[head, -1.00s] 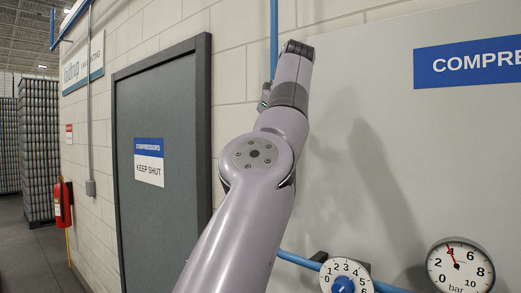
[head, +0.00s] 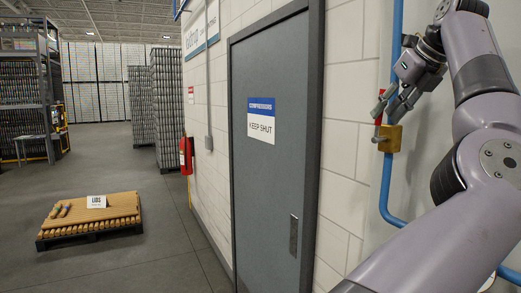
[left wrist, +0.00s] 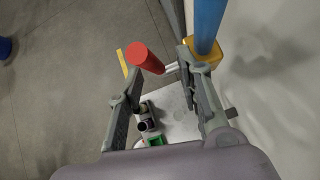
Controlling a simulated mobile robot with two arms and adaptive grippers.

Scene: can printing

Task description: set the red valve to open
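The red valve has a red handle (head: 378,107) on a silver lever and a yellow body (head: 393,138) on a vertical blue pipe (head: 387,180) at the right wall. My left gripper (head: 387,110) is right at the handle, its fingers open. In the left wrist view the red handle (left wrist: 141,55) stands near the tip of the left finger, and the lever runs across to the yellow body (left wrist: 205,50) behind the right finger. My left gripper (left wrist: 160,66) is open there; I cannot tell whether it touches the handle. My right gripper is not in view.
A grey door (head: 265,140) with a "keep shut" sign is left of the pipe. A red extinguisher (head: 186,155) hangs farther along the wall. A pallet of lids (head: 90,234) stands on the floor at left. The floor between pallet and wall is clear.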

